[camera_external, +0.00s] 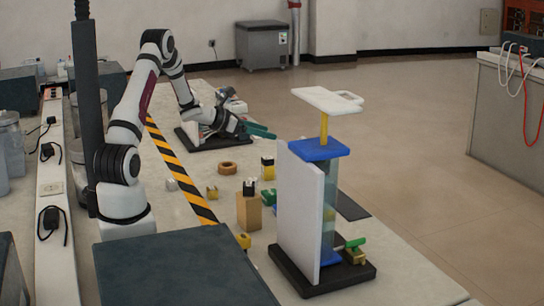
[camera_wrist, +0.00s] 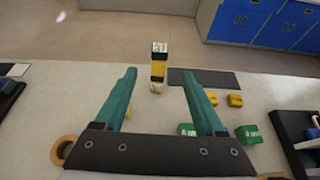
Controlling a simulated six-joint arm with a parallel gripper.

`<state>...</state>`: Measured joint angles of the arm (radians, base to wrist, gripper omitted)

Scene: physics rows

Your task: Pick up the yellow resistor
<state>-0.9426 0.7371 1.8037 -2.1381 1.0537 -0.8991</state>
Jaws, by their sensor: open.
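My gripper (camera_external: 262,131) is open and empty, held above the bench with its teal fingers pointing right in the external view. In the wrist view, an upright yellow block with a black band and pale top (camera_wrist: 158,72) shows between the fingertips, beyond them. Two small yellow parts (camera_wrist: 211,98) (camera_wrist: 235,100) lie right of the right finger. Which is the yellow resistor I cannot tell. In the external view, a yellow-and-black block (camera_external: 267,171) stands below and right of my gripper, apart from it. Another yellow part (camera_external: 243,240) lies near the striped tape.
A brown ring (camera_external: 228,168) and a wooden block (camera_external: 249,212) stand nearby. A tall apparatus with a white panel (camera_external: 301,215) stands at front right. Striped tape (camera_external: 180,168) crosses the bench.

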